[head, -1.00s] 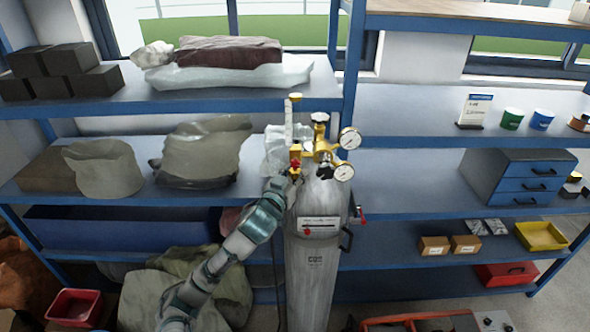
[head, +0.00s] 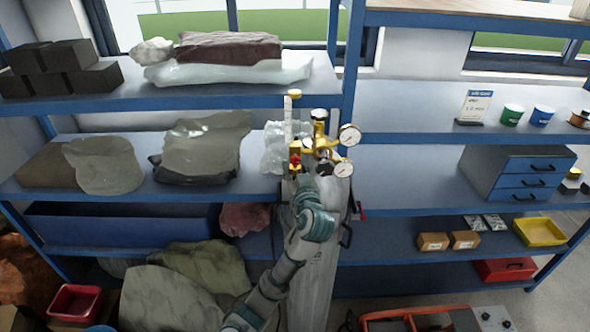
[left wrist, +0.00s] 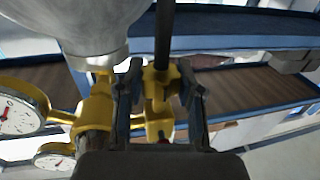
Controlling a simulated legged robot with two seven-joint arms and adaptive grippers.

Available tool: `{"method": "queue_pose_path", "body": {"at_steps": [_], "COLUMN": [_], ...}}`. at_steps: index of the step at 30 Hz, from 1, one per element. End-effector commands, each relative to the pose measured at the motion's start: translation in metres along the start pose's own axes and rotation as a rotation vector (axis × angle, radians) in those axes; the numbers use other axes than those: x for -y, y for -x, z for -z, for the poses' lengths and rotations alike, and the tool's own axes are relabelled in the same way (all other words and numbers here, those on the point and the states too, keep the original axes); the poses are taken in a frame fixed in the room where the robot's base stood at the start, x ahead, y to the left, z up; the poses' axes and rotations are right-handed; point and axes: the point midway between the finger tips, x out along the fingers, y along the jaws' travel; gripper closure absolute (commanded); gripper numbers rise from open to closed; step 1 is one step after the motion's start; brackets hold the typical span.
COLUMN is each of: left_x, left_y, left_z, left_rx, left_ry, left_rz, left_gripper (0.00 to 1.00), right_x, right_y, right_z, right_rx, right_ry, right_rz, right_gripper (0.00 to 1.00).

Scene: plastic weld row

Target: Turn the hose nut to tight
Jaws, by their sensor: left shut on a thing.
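A grey gas cylinder (head: 325,262) stands upright before the shelves, with a brass regulator (head: 321,143) and two round gauges on top. My left gripper (head: 302,180) is just below the regulator, in front of the cylinder, and its wrist hides the outlet there. In the left wrist view, the two fingers of my left gripper (left wrist: 160,92) stand on either side of the yellow hose nut (left wrist: 160,82) and are shut on it. A black hose (left wrist: 164,35) runs from the nut. Whether the nut is tight cannot be told. My right gripper is not in view.
Gauges (head: 349,135) stick out right of the regulator, close to my gripper. A clear flow tube (head: 287,118) and a red knob (head: 295,159) stand on the left. Blue shelves (head: 400,198) with boxes and sacks lie behind. A toolbox (head: 420,318) is on the floor at right.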

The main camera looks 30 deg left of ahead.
Motion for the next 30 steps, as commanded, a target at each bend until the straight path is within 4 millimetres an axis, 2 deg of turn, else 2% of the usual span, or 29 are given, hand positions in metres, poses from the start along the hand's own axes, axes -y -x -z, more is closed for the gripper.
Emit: {"method": "queue_pose_path", "body": {"at_steps": [13, 14, 16, 17, 26, 30], "left_x": [-0.001, -0.001, -0.001, -0.001, 0.000, -0.001], "left_y": [0.000, 0.000, 0.000, 0.000, 0.002, 0.015], "left_z": [-0.003, -0.003, -0.003, -0.003, -0.001, -0.001], "left_rx": [0.007, 0.007, 0.006, 0.006, 0.002, 0.002], "left_ry": [-0.003, -0.003, -0.002, -0.002, 0.000, 0.002], "left_rz": [0.009, 0.009, 0.009, 0.009, 0.009, 0.007], "left_gripper": [0.99, 0.59, 0.42, 0.38, 0.38, 0.38], "right_x": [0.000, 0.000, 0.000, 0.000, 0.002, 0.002], "right_y": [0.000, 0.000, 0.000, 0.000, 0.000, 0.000], "right_z": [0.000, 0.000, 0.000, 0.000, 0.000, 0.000], "right_rx": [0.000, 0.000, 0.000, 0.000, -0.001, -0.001], "right_ry": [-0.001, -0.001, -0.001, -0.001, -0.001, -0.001], "right_rz": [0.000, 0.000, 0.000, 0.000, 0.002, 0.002], "right_gripper": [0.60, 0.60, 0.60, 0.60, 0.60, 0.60]}}
